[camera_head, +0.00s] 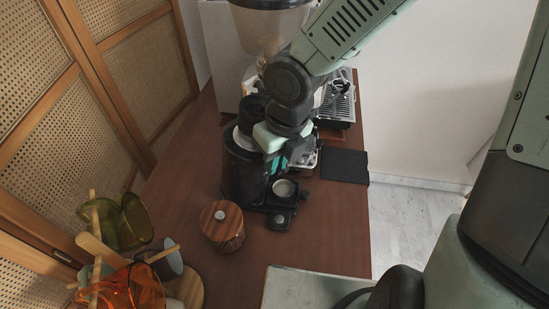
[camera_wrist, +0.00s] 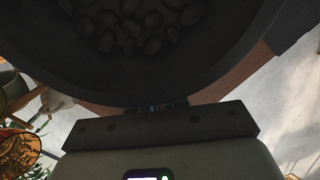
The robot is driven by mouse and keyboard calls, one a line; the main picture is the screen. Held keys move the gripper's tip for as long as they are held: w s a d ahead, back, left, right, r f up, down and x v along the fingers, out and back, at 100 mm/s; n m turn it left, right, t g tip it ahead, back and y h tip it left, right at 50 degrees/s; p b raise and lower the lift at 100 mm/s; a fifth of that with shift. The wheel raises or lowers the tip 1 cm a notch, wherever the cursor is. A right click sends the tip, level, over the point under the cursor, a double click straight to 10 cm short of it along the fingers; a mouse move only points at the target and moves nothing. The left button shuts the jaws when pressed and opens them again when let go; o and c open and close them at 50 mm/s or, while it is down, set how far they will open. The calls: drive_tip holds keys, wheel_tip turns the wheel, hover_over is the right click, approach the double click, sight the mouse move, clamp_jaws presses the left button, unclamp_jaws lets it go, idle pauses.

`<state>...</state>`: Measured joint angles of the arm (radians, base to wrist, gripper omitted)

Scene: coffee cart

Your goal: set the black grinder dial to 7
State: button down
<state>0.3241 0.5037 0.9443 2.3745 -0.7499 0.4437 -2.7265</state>
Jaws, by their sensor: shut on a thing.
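The black grinder (camera_head: 238,178) stands upright on the brown cart top in the head view. Its dark round hopper, with several beans inside, fills the top of the wrist view (camera_wrist: 140,62). My gripper (camera_head: 278,163) is against the grinder's front right side and is shut on the black dial. The dial is hidden behind my wrist and fingers in the head view. In the wrist view a thin strip with small greenish marks (camera_wrist: 158,107) shows below the hopper; the numbers are too small to read.
A wood-lidded jar (camera_head: 222,222) stands in front of the grinder. A rack with coloured cups (camera_head: 125,225) is at lower left. A larger hopper (camera_head: 270,18) and a metal drip tray (camera_head: 338,105) are behind.

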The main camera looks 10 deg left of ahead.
drive_tip(key=c, duration=1.1)
unclamp_jaws()
drive_tip(key=shift+s+d+r, duration=0.1)
drive_tip(key=shift+d+r, duration=0.15)
drive_tip(key=shift+r, duration=1.55)
drive_tip(key=shift+s+d+r, duration=0.1)
drive_tip(key=shift+d+r, duration=0.2)
drive_tip(key=shift+r, duration=1.45)
drive_tip(key=shift+s+d+r, duration=0.1)
drive_tip(key=shift+d+r, duration=0.15)
drive_tip(key=shift+r, duration=1.55)
